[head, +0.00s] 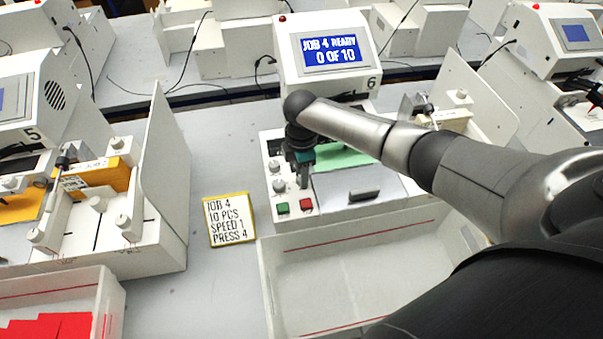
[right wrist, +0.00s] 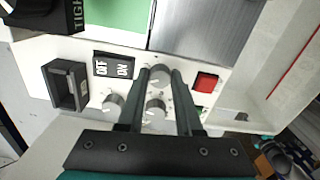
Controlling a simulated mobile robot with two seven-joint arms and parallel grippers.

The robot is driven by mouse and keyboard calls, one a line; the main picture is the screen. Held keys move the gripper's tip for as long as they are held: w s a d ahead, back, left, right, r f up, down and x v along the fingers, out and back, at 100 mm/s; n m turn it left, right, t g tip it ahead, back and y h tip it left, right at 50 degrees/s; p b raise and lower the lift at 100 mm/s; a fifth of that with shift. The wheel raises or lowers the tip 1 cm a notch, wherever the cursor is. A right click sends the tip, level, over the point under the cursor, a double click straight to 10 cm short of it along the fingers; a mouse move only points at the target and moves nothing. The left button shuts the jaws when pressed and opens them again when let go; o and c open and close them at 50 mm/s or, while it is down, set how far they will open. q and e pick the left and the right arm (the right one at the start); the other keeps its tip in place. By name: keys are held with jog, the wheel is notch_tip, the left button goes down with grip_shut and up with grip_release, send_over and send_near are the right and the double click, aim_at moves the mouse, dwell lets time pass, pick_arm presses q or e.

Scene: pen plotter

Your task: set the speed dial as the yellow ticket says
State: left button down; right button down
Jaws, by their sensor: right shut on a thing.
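The yellow ticket (head: 230,219) lies on the table left of machine 6 and reads JOB 4, 10 PCS, SPEED 1, PRESS 4. My right gripper (head: 303,178) points down at the left control panel (head: 275,147) of machine 6. In the right wrist view its two fingers (right wrist: 161,74) are shut on a grey round knob (right wrist: 160,77), one finger on each side. Two more grey knobs, a left one (right wrist: 113,105) and a middle one (right wrist: 155,110), sit nearby. The knob labels and the held knob's setting are not readable. My left gripper is not in view.
The screen (head: 330,50) reads JOB 4 READY, 0 OF 10. A green button (head: 282,208) and red button (head: 306,205) sit close below the gripper. An off/on switch (right wrist: 113,66) is near the knobs. A white bin (head: 350,265) stands in front.

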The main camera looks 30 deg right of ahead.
jog(key=c, duration=0.6)
grip_release()
